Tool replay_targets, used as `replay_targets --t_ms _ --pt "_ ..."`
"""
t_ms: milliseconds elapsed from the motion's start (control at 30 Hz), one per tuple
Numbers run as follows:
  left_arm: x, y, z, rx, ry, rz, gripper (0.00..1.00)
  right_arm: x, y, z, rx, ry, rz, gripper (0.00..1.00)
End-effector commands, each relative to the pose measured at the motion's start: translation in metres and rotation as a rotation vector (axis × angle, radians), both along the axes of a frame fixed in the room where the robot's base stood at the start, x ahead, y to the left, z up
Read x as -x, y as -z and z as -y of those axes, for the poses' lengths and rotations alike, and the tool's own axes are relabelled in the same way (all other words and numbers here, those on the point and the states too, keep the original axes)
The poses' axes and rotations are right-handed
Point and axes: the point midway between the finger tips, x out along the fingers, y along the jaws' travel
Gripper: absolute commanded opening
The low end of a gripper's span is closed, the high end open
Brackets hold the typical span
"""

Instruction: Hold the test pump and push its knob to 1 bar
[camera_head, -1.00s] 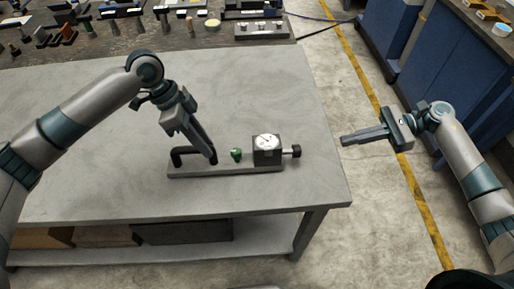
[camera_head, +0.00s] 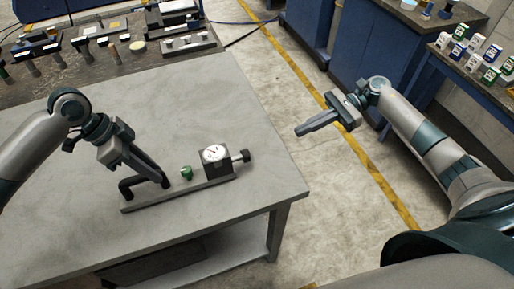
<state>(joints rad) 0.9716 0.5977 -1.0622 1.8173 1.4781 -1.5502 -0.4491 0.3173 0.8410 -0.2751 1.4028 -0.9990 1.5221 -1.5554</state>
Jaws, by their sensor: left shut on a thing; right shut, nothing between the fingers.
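The test pump stands on the grey table, a long grey base (camera_head: 190,194) with a black handle at its left end, a green part (camera_head: 187,173) in the middle and a dark block with a round white gauge (camera_head: 214,153) at its right. The gauge reading is too small to tell. The black knob (camera_head: 241,156) sticks out from the block's right side.
The grey table (camera_head: 90,120) is bare around the pump, and its right edge lies between the knob and my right gripper. A dark bench (camera_head: 60,86) with several tools stands behind. Blue cabinets (camera_head: 370,50) and a shelf of small bottles are at the right.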

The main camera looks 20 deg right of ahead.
Motion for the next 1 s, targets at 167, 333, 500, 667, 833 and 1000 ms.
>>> replay_targets --t_ms 167,333,500,667,833,1000 --pt "0.0 -0.001 0.0 0.002 0.0 0.001 0.0 0.0 0.0 -0.001 0.0 0.0 0.0 0.0" --pt "0.0 -0.001 0.0 0.002 0.0 0.001 0.0 0.0 0.003 -0.009 -0.001 0.0 0.0 0.0" --pt "0.0 -0.001 0.0 0.002 0.0 0.001 0.0 0.001 0.008 -0.027 -0.002 -0.001 0.0 0.0" --pt "0.0 -0.001 0.0 0.002 0.0 0.001 0.0 0.001 0.016 -0.052 -0.003 -0.002 0.0 0.0" --pt "0.0 -0.001 0.0 0.002 0.0 0.001 0.0 0.0 0.025 -0.082 -0.003 -0.001 0.001 0.0" --pt "0.0 -0.001 0.0 0.001 0.0 0.001 0.0 0.001 0.029 -0.109 -0.002 -0.002 0.002 0.0"
